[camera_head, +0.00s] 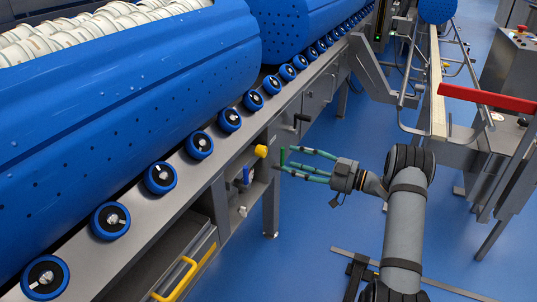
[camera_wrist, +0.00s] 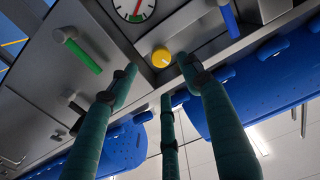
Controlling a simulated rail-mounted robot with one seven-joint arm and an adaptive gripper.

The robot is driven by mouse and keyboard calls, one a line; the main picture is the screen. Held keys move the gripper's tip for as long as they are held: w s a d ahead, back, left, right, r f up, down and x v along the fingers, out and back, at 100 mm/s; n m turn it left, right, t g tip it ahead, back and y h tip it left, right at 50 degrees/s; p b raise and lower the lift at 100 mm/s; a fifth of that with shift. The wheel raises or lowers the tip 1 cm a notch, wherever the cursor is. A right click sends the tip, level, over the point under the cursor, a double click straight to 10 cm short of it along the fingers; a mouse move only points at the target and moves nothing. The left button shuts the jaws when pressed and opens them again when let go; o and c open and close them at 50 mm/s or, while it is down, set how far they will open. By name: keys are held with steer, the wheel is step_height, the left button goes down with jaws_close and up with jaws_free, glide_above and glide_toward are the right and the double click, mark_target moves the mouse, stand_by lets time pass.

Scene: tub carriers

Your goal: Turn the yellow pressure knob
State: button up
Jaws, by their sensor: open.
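The yellow pressure knob (camera_head: 261,151) is on the grey panel at the side of the conveyor frame. In the wrist view the round yellow knob (camera_wrist: 161,57) shows a pale mark and lies just beyond the fingertips, between the left and right fingers. My gripper (camera_head: 288,160) is open and empty, with its green fingers spread toward the panel. It is right of the knob in the head view, with a visible gap. In the wrist view my gripper (camera_wrist: 157,67) shows three fingers, none seen closed on the knob.
A green-handled lever (camera_wrist: 82,52) and a blue-handled lever (camera_wrist: 229,20) flank the knob. A dial gauge (camera_wrist: 135,8) is beside it. A black handle (camera_head: 302,117) sticks out farther along the frame. A large blue perforated tub (camera_head: 130,90) is above the blue rollers. Blue floor (camera_head: 310,215) is open below.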

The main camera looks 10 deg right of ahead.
mark_target(265, 155)
steer(key=b+x, duration=0.2)
steer(key=x, duration=0.6)
steer(key=shift+w+a+f, duration=0.1)
steer(key=shift+w+a, duration=0.1)
steer(key=shift+a, duration=0.05)
steer(key=shift+w+a, duration=0.4)
steer(key=shift+a, duration=0.1)
steer(key=c, duration=0.3)
steer(key=c, duration=0.8)
steer(key=shift+c, duration=0.2)
steer(key=shift+s+n+b, duration=0.1)
steer(key=shift+n+b, duration=0.3)
